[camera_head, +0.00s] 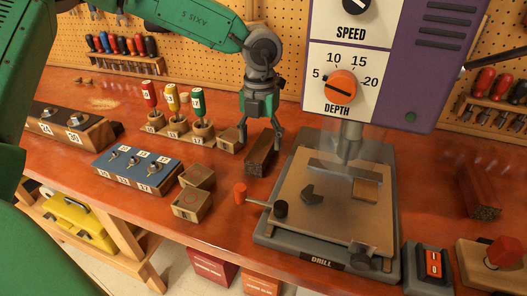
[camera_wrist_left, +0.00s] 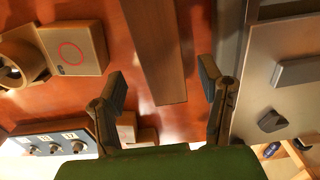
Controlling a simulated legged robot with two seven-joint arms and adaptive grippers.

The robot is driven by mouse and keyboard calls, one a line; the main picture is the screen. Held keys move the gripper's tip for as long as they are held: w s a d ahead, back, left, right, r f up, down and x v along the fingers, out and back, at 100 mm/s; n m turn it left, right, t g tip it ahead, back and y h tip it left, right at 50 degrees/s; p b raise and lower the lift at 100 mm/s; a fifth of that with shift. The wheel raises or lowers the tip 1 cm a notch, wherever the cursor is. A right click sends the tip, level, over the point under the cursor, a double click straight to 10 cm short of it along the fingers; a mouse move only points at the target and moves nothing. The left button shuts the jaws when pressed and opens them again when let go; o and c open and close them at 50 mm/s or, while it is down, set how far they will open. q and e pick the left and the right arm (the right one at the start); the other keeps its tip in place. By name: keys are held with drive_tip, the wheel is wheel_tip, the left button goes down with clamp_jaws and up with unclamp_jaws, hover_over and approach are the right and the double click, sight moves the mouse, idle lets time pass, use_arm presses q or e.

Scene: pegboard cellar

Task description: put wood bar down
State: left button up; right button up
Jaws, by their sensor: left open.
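A brown wood bar (camera_head: 260,158) lies on the red-brown bench, just left of the drill press. In the left wrist view the wood bar (camera_wrist_left: 156,50) runs between the open fingers of the left gripper (camera_wrist_left: 165,85), with gaps on both sides, so nothing is held. My right gripper is not in view.
The drill press base (camera_head: 335,258) stands close to the right of the bar, with a red-knobbed lever (camera_head: 240,192). Small wood blocks (camera_head: 190,204), a blue-topped socket block (camera_head: 137,168) and a screwdriver stand (camera_head: 180,128) are at the left. Bench shows bare in front of the bar.

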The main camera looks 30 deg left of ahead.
sight(262, 145)
use_arm(q)
drive_tip(key=f, duration=0.2)
drive_tip(key=w+f, duration=0.1)
drive_tip(key=f, duration=0.1)
drive_tip(key=shift+f, duration=0.25)
drive_tip(key=shift+s, duration=0.15)
clamp_jaws()
